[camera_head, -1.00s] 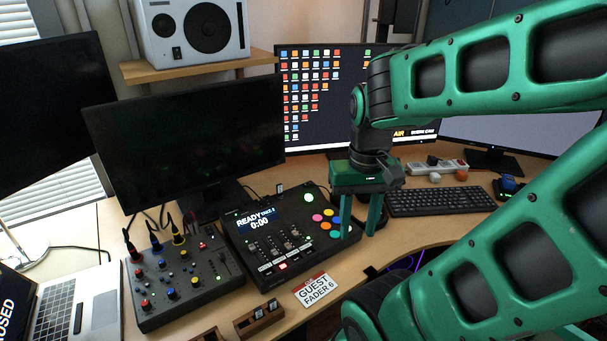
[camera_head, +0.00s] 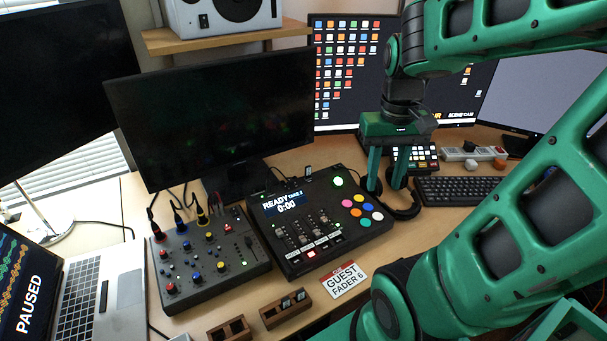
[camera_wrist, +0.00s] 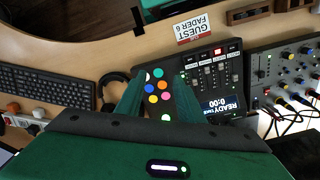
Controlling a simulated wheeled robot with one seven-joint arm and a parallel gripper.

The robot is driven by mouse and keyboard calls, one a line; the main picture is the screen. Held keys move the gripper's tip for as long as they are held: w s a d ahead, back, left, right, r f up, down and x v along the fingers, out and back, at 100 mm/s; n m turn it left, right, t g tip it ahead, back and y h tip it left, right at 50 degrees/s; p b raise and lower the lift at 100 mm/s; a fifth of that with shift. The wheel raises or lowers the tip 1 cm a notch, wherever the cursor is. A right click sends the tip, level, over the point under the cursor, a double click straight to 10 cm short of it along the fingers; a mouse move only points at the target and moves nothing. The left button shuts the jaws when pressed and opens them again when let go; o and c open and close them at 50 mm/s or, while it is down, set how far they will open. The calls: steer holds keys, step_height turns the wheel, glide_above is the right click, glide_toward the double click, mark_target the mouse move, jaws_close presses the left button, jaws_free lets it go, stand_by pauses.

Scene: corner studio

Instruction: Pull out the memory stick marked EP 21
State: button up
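A small dark memory stick (camera_head: 308,171) stands up from the back edge of the black recorder console (camera_head: 350,237), whose screen reads READY 0:00. Its marking is too small to read. Two more small sticks (camera_head: 293,299) sit in a wooden holder (camera_head: 273,318) at the front, also unreadable. My gripper (camera_head: 386,184) is open and empty, fingers pointing down, to the right of the upright stick and behind the console's coloured pads. In the wrist view the open fingers (camera_wrist: 160,82) flank the coloured pads; I cannot make out the upright stick there.
A grey mixer (camera_head: 210,264) with upright cable plugs stands left of the console. A dark monitor (camera_head: 210,120) rises close behind both. Headphones (camera_head: 408,208), a button pad (camera_head: 415,157) and a keyboard (camera_head: 460,190) lie right. A GUEST FADER 6 card (camera_head: 343,280) lies in front.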

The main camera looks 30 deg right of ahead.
steer(key=w+f+n, duration=0.1)
steer(key=w+n, duration=0.2)
steer(key=w, duration=1.2)
steer(key=n, duration=0.2)
glide_above(308, 168)
steer(key=f, duration=0.4)
steer(key=shift+w+d, duration=0.15)
steer(key=shift+w, duration=0.15)
steer(key=shift+f, duration=0.2)
steer(key=shift+f, duration=4.35)
steer(key=shift+c, duration=0.3)
jaws_close()
steer(key=shift+r, duration=0.1)
